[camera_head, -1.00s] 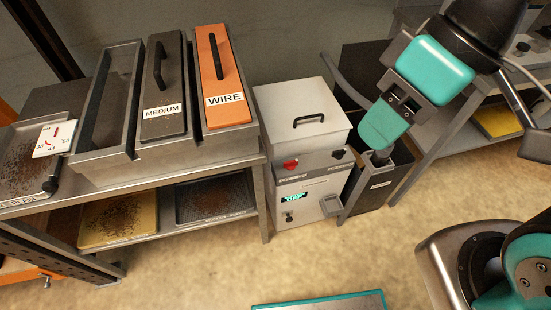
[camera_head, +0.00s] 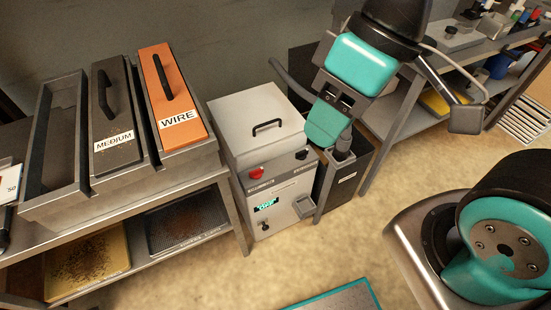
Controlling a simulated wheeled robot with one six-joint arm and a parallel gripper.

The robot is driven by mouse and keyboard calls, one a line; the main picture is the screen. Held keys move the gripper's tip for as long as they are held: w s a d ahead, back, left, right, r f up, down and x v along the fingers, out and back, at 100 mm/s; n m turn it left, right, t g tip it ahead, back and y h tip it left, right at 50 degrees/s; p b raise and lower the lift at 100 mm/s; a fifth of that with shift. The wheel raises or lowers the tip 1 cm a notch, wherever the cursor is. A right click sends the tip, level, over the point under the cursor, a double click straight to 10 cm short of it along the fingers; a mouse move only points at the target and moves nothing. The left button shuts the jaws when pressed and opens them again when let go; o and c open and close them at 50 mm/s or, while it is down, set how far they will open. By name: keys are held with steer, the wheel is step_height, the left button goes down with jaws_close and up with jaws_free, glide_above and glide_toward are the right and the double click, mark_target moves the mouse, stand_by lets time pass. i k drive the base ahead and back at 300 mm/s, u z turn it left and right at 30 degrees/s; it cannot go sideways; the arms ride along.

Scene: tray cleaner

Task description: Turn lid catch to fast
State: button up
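A pale box-shaped machine (camera_head: 232,130) stands on the floor between the bench and a dark bin. Its lid is down and has a black handle (camera_head: 269,126). Its front carries a red knob (camera_head: 257,173), a dark knob (camera_head: 302,154), a small lit green display (camera_head: 266,205) and a small dark fitting (camera_head: 264,226). I cannot tell which of these is the lid catch, and its marks are too small to read. My teal and black arm hangs in front of the bin, its lower teal part (camera_head: 325,124) apart from the knobs in the picture. The gripper's fingers are not clearly distinguishable.
On the left bench stands a grey rack (camera_head: 60,207) with a MEDIUM holder (camera_head: 112,95) and an orange WIRE holder (camera_head: 165,80). Trays with crumbs (camera_head: 88,262) lie on the shelf below. The dark bin (camera_head: 350,188) is right of the machine. Floor in front is mostly clear.

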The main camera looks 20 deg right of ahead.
mark_target(301, 155)
steer(key=k, duration=0.6)
steer(key=z, duration=0.85)
steer(key=i, duration=1.2)
steer(key=u, duration=0.65)
steer(key=i, duration=0.45)
steer(key=u, duration=0.5)
